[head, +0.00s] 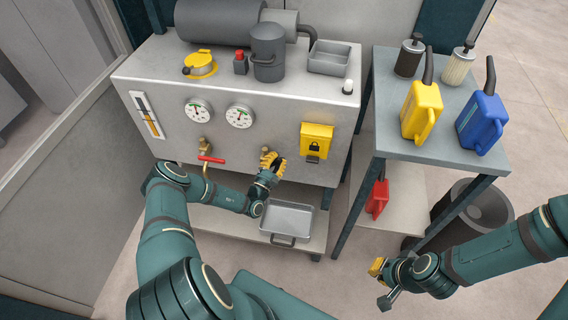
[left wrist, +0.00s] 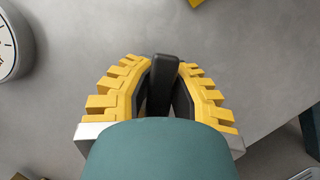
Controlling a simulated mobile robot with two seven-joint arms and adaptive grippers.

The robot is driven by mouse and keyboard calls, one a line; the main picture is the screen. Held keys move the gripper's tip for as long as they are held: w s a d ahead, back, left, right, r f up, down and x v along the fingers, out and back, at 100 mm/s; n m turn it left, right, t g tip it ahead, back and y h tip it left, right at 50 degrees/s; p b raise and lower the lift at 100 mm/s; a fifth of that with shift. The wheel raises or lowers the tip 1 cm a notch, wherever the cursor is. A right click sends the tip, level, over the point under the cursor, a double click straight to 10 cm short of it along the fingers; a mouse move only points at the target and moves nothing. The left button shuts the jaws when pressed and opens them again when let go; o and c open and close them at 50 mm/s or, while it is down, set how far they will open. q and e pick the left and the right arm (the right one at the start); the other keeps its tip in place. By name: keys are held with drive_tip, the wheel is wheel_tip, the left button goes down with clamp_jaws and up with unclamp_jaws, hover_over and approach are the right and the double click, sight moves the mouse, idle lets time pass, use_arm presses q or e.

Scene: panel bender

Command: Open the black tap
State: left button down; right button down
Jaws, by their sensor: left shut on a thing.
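The black tap's lever (left wrist: 165,68) stands between the yellow-padded fingers of my left gripper in the left wrist view. My left gripper (head: 272,162) is at the front face of the grey machine cabinet, below and right of the gauges, and is shut on the lever. The fingers hide most of the tap in the head view, and its body is not visible in the left wrist view. My right gripper (head: 381,283) is over the floor at the lower right, empty, with its fingers apart.
A red-handled brass tap (head: 210,159) is left of my left gripper. A yellow lock box (head: 316,140) is up and right. A metal tray (head: 288,221) lies on the shelf below. A cart (head: 385,140) carrying cans and filters stands at the right, near a dark bin (head: 480,205).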

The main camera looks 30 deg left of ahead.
use_arm(q)
drive_tip(key=a+n+y, duration=0.1)
drive_tip(key=n, duration=0.1)
drive_tip(key=a+r+n+y, duration=0.1)
drive_tip(key=n, duration=0.2)
drive_tip(key=s+a+n+y, duration=0.1)
drive_tip(key=n, duration=0.1)
drive_tip(key=shift+s+r+n+t, duration=0.1)
drive_tip(key=shift+r+n+t, duration=0.2)
drive_tip(key=shift+t, duration=0.1)
drive_tip(key=shift+s+a+r+n+y, duration=0.1)
drive_tip(key=shift+a+n+y, duration=0.25)
drive_tip(key=shift+n+y, duration=0.35)
drive_tip(key=shift+s+a+f+n+y, duration=0.1)
drive_tip(key=shift+a+n+y, duration=0.25)
drive_tip(key=shift+n, duration=0.7)
drive_tip(key=shift+s+a+r+n+y, duration=0.1)
drive_tip(key=shift+a+n+y, duration=0.25)
drive_tip(key=shift+n+y, duration=0.35)
drive_tip(key=c, duration=0.9)
unclamp_jaws()
drive_tip(key=shift+a+r+n+g, duration=0.1)
drive_tip(key=shift+n+g, duration=0.15)
drive_tip(key=shift+g, duration=0.05)
drive_tip(key=shift+o, duration=0.2)
drive_tip(key=v, duration=1.2)
